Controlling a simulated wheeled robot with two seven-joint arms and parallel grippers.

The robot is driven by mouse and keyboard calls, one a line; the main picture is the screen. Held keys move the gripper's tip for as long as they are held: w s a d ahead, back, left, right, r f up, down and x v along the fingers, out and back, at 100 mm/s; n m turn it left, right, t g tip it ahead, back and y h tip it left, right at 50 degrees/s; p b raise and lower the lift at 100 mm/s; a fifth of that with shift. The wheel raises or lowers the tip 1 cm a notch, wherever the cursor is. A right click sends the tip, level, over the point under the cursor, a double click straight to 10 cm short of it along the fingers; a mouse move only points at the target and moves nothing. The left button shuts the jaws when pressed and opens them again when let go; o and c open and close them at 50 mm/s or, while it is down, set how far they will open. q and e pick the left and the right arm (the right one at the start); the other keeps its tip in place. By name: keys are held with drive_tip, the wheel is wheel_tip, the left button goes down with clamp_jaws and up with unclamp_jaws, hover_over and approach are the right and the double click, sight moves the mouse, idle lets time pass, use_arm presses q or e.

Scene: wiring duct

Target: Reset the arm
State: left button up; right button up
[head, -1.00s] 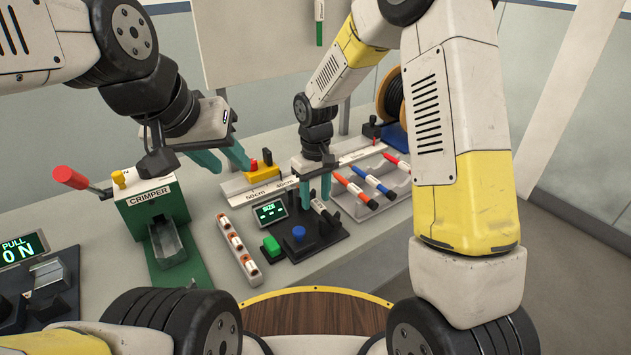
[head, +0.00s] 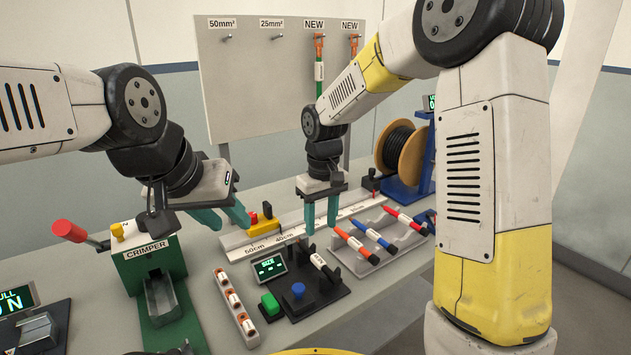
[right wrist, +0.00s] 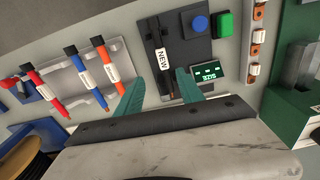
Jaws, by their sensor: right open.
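My right gripper (head: 321,222) is open and empty above the black size gauge (head: 329,297). A short black cable with a NEW label (head: 322,266) lies in the gauge's holder, below the fingers. In the right wrist view the same labelled cable (right wrist: 162,60) shows between and beyond the two teal fingers (right wrist: 160,76), apart from them. My left gripper (head: 226,219) hangs at the left, between the crimper and the yellow block, with its fingers apart and nothing seen between them.
The green crimper (head: 150,265) with a red lever stands at the left. A rack (head: 378,245) of red, blue and orange-ended cables lies right of the gauge. The ruler strip (head: 290,233), board (head: 270,80) and cable spool (head: 400,150) are behind.

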drive_tip(key=s+d+r+m+t+y, duration=0.1)
drive_tip(key=s+d+r+m+t, duration=0.2)
drive_tip(key=s+d+r, duration=0.3)
drive_tip(key=s+d+r+m+t+y, duration=0.1)
drive_tip(key=s+d+r+m+t, duration=0.1)
drive_tip(key=s+d+r, duration=0.5)
drive_tip(key=s+r, duration=0.1)
drive_tip(key=s, duration=0.5)
drive_tip(key=shift+s+m+t, duration=0.25)
drive_tip(key=shift+m+t, duration=0.15)
